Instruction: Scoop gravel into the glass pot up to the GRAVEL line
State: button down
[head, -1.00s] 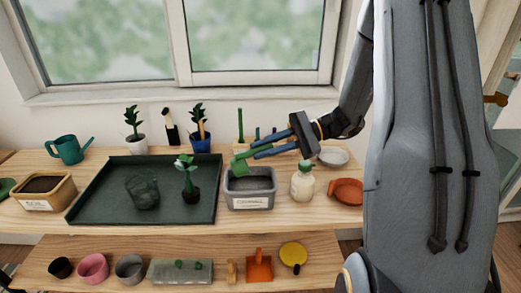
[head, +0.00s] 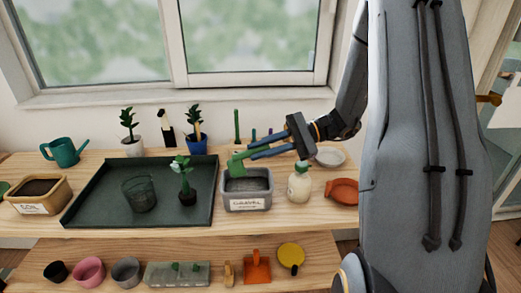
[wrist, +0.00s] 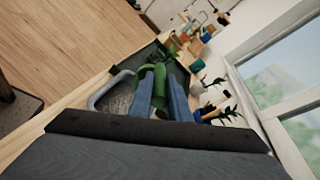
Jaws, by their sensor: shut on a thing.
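My gripper (head: 262,153) is shut on a green scoop (head: 237,166), which is tilted at the rim of the grey gravel tub (head: 246,203). In the wrist view the green scoop (wrist: 158,75) sits between the blue fingers, over the grey tub (wrist: 104,92). The tub holds dark grey gravel (head: 246,184) and has a white label. The glass pot (head: 139,196) stands on the dark green tray (head: 90,217), to the left of the tub. It is clear and looks empty, and its line cannot be made out. A small plant (head: 186,181) stands beside it.
A soil tub (head: 37,206) stands left of the tray. A cream bottle (head: 299,185) and an orange dish (head: 343,191) are right of the gravel tub. Potted plants (head: 131,146) and a teal watering can (head: 63,153) stand behind the tray. A lower shelf holds pots and tools.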

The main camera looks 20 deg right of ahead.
jog(key=shift+r+p, duration=1.85)
jog(key=shift+r, duration=0.7)
jog(key=shift+r+h+p, duration=0.35)
jog(key=shift+h+p, duration=0.25)
jog(key=shift+p, duration=0.4)
jog(key=h+p, duration=0.2)
jog(key=shift+r+p, duration=0.3)
jog(key=shift+g+h+p, duration=0.3)
jog(key=shift+h+p, duration=0.55)
jog(key=shift+h, duration=0.05)
jog(key=h+p, duration=0.1)
jog(key=p, duration=0.1)
jog(key=shift+s+a+r+h+p, duration=0.1)
jog(key=shift+r+h+p, duration=0.2)
jog(key=shift+r+h, duration=0.1)
jog(key=h+p, duration=0.1)
jog(key=p, duration=0.1)
jog(key=shift+r+n+h+p, duration=0.2)
jog(key=shift+n+h+p, duration=0.1)
jog(key=shift+h, duration=0.1)
jog(key=shift+g+h+p, duration=0.3)
jog(key=shift+h+p, duration=0.2)
jog(key=shift+p, duration=0.1)
